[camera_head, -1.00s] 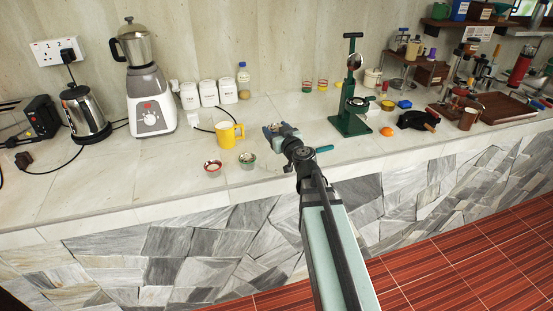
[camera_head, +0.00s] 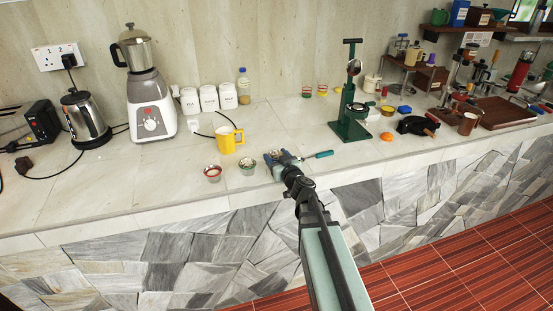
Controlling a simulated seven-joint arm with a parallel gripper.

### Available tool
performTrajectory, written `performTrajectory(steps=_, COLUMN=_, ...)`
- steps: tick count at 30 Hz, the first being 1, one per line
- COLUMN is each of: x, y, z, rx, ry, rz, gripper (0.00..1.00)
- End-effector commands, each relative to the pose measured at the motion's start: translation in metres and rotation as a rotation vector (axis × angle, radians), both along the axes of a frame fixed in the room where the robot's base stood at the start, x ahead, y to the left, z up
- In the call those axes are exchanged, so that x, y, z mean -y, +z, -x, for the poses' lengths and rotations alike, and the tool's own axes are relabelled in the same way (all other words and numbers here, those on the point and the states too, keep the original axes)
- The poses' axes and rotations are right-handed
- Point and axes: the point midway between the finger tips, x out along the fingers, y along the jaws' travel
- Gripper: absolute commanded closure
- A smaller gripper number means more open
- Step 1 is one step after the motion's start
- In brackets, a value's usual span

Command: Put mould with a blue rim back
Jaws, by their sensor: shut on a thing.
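My gripper (camera_head: 277,158) is low over the front of the counter, right of the two small moulds. It is shut on a small grey mould with a blue rim (camera_head: 271,157). The fingers hide much of this mould, and I cannot tell whether it touches the counter. A mould with a red rim (camera_head: 212,173) and a mould with a green rim (camera_head: 247,166) stand upright to its left, close to the counter's front edge.
A yellow mug (camera_head: 226,141) stands behind the moulds. A teal-handled tool (camera_head: 322,154) lies right of my gripper. A green press (camera_head: 350,125) stands further right, with an orange (camera_head: 387,136) beside it. The counter (camera_head: 130,185) is clear at front left.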

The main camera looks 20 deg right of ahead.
Motion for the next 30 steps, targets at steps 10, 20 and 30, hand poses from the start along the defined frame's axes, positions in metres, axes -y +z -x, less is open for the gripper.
performTrajectory(steps=10, x=0.0, y=-0.0048, z=0.0001, rx=0.0, ry=0.0, rz=0.0, gripper=0.69)
performTrajectory(steps=20, x=-0.0001, y=-0.0077, z=0.0001, rx=0.0, ry=0.0, rz=0.0, gripper=0.23)
performTrajectory(steps=30, x=-0.0001, y=-0.0074, z=0.0002, rx=0.0, ry=0.0, rz=0.0, gripper=0.12)
